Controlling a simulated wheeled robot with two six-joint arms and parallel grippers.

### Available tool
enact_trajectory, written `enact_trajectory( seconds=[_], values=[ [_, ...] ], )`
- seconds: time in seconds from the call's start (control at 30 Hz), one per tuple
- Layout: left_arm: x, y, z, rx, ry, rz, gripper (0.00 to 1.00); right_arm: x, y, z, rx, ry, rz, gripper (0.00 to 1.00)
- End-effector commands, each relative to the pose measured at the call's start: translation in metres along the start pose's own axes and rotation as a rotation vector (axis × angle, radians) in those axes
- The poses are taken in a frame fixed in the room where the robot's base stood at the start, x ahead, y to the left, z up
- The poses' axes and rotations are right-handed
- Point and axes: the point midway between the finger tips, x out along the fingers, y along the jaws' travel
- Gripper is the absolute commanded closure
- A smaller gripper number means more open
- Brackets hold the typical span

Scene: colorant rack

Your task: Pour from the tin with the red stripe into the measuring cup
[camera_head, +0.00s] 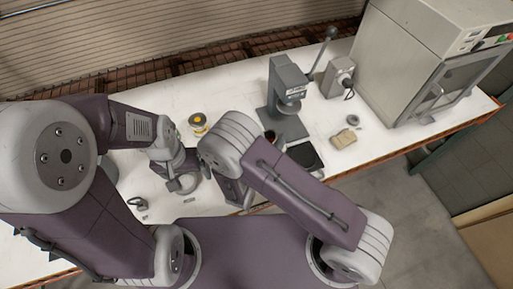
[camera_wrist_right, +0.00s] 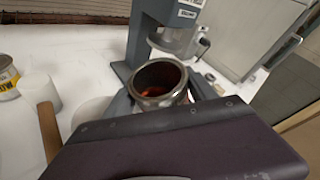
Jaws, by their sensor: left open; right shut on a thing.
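An open metal tin (camera_wrist_right: 160,82) with reddish-orange liquid inside shows in the right wrist view, just beyond my right gripper's purple housing. No stripe on the tin is visible from here. In the head view the tin's dark, reddish top (camera_head: 270,136) shows beside my right arm. My left gripper (camera_head: 183,183) is open over the bench, partly hidden by its own wrist. A pale rounded shape (camera_wrist_right: 90,110) left of the tin may be the measuring cup; I cannot tell.
A yellow-labelled tin (camera_head: 198,122) stands on the white bench (camera_head: 235,95). A grey press (camera_head: 285,85) stands behind the held tin, with a dark-plated scale (camera_head: 306,156) in front of it. A large grey cabinet (camera_head: 425,60) fills the back right. A beige block (camera_head: 344,138) lies nearby.

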Motion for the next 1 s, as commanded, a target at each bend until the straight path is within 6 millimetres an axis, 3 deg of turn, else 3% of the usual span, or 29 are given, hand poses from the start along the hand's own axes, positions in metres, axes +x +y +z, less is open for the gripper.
enact_trajectory(
  seconds=[0.3, 1.0],
  values=[
    [0.003, 0.000, 0.000, 0.000, 0.000, 0.000, 0.08, -0.004, 0.012, 0.006, -0.142, -0.020, -0.056, 1.00],
    [0.004, 0.000, 0.001, 0.000, 0.000, 0.000, 0.08, -0.004, 0.014, 0.006, -0.183, -0.025, -0.073, 1.00]
  ],
)
